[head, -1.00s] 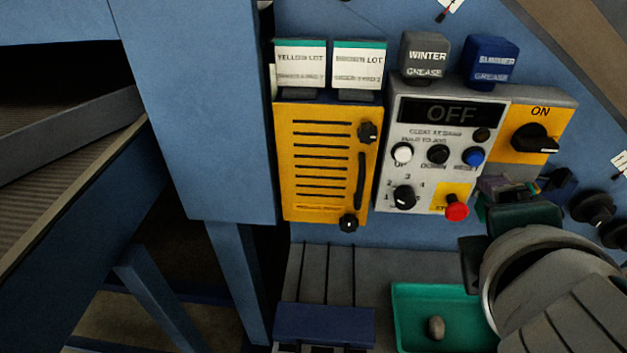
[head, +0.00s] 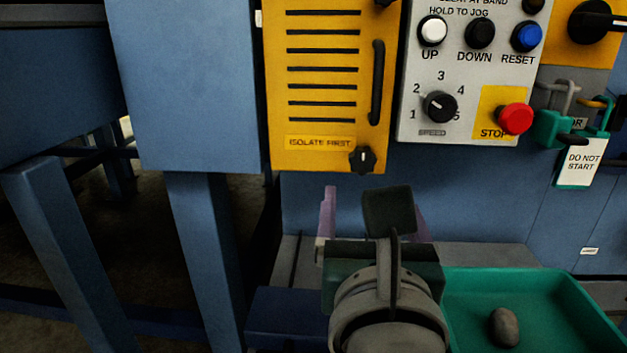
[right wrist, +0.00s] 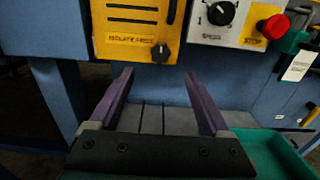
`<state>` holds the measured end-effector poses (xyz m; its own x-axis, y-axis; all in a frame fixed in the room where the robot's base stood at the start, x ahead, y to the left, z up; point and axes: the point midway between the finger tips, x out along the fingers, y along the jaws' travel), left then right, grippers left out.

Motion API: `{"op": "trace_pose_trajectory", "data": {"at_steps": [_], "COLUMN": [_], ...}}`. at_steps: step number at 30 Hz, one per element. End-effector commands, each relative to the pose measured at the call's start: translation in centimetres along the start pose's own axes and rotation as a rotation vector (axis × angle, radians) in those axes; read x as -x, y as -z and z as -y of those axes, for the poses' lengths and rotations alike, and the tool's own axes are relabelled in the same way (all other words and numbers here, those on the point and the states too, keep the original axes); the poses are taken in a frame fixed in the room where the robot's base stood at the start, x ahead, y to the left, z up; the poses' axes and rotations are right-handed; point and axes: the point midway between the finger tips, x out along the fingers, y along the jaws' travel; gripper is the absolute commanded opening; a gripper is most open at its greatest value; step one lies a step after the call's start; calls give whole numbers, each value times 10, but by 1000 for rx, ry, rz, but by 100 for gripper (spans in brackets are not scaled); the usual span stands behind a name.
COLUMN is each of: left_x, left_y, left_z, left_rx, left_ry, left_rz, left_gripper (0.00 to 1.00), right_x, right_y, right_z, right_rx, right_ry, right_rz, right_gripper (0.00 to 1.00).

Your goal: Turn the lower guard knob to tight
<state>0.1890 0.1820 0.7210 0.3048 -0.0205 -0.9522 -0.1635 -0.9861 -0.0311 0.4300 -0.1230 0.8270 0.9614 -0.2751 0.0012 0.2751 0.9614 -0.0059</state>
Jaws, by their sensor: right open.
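The lower guard knob (head: 362,159) is black and lobed, at the bottom right corner of the yellow slotted guard (head: 290,108). It also shows in the right wrist view (right wrist: 160,53), above and between my fingertips. A pale mark on the knob stands about upright. My right gripper (right wrist: 160,85) is open and empty, its two purple fingers spread. In the head view the right gripper (head: 372,205) is below the knob, partly hidden by its own wrist, and does not touch the knob. My left gripper is not in view.
Right of the guard is a grey control panel (head: 418,124) with buttons, a speed dial (head: 440,107) and a red stop button (head: 515,119). A green tray (head: 465,320) holding a potato (head: 504,327) lies below right. A blue leg (head: 205,250) stands left.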

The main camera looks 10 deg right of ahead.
Motion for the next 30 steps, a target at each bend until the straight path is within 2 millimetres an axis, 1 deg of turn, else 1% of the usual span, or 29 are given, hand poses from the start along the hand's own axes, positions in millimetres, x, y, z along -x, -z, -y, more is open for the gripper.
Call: {"op": "trace_pose_trajectory", "data": {"at_steps": [1,6,9,12,17,24,26,30], "left_x": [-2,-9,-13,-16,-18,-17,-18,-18], "left_y": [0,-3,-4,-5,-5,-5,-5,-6], "left_z": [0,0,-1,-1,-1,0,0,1], "left_rx": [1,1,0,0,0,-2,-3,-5], "left_ry": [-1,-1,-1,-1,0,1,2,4], "left_rz": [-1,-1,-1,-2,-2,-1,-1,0], "left_gripper": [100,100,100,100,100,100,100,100], "right_x": [-10,-44,-61,-74,-83,-84,-84,-84], "right_y": [-1,0,0,1,0,0,0,0], "right_z": [0,0,1,1,1,1,1,1], "right_rx": [-3,-4,-4,-4,-6,-6,-6,-6], "right_ry": [1,3,2,2,2,2,2,2], "right_rz": [2,2,1,1,-1,-2,-2,-2], "right_gripper": [81,81,81,81,81,81,76,60]}}
